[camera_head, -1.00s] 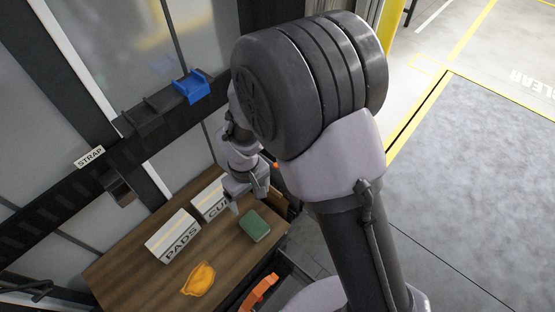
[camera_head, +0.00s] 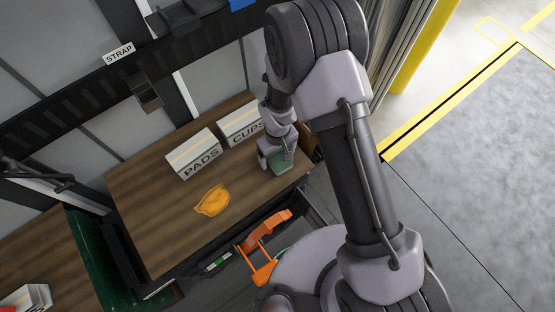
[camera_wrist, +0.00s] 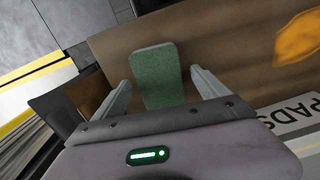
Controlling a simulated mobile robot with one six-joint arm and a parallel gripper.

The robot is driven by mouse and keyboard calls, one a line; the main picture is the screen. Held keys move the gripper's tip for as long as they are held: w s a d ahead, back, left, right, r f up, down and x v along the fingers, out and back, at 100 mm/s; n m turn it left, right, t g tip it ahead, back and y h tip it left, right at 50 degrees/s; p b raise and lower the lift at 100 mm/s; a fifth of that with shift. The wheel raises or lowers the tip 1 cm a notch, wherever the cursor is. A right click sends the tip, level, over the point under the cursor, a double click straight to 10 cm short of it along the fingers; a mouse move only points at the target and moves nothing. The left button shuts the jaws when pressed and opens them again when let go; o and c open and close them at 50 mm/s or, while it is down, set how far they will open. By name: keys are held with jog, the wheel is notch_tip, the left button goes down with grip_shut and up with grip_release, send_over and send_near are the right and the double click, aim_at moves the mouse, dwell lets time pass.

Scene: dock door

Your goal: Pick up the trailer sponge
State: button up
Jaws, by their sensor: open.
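The green sponge (camera_head: 281,166) lies on the wooden table (camera_head: 150,190) near its right edge, partly hidden by my gripper in the head view. In the wrist view the sponge (camera_wrist: 158,77) shows as a green block between the two fingers. My gripper (camera_wrist: 160,90) is open, with one finger on each side of the sponge and a visible gap to each. My gripper (camera_head: 279,158) is low over the table in the head view. I cannot tell whether the fingers touch the tabletop.
The boxes marked PADS (camera_head: 194,154) and CUPS (camera_head: 240,123) stand behind and left of the sponge. An orange cloth-like item (camera_head: 212,200) lies on the table. An orange-handled object (camera_head: 266,240) is beside the front edge.

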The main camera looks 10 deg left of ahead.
jog(key=shift+r, duration=0.1)
jog(key=shift+c, duration=0.3)
jog(key=c, duration=1.4)
jog(key=shift+o, duration=0.2)
